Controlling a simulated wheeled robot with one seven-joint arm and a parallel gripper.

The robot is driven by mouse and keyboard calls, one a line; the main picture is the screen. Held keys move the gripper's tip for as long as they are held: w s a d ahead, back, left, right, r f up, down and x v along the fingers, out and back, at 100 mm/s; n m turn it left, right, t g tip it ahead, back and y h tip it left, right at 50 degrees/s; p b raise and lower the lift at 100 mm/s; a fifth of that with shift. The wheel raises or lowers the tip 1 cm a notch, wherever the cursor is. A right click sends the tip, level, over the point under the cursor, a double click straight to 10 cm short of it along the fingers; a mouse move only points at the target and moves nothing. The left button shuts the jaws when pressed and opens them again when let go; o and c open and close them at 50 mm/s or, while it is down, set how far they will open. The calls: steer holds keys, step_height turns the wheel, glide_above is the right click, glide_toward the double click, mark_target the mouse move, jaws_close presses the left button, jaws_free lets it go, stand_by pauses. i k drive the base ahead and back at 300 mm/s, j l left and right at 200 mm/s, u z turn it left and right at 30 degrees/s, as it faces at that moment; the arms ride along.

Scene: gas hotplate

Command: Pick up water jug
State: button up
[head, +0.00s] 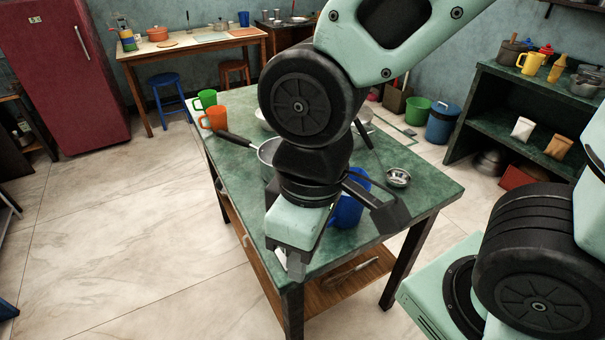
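A blue jug (348,211) stands on the green-topped table (420,183) near its front right part. It looks like the water jug, and my arm hides much of it. My gripper (297,266) points down at the table's front edge, left of the blue jug and nearer to the camera. I see no contact between them. The fingers overlap from this angle, so their opening is unclear.
An orange mug (214,118), a green mug (205,98) and a pan (266,152) are on the table's left side. A ladle (398,177) lies at right. A yellow jug (531,63) is on the right shelf.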

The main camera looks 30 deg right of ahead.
mark_target(347, 214)
steer(key=k+l+u, duration=0.1)
steer(key=k+u, duration=0.6)
steer(key=k+j+u, duration=0.1)
steer(key=k+u, duration=0.25)
steer(key=i, duration=0.1)
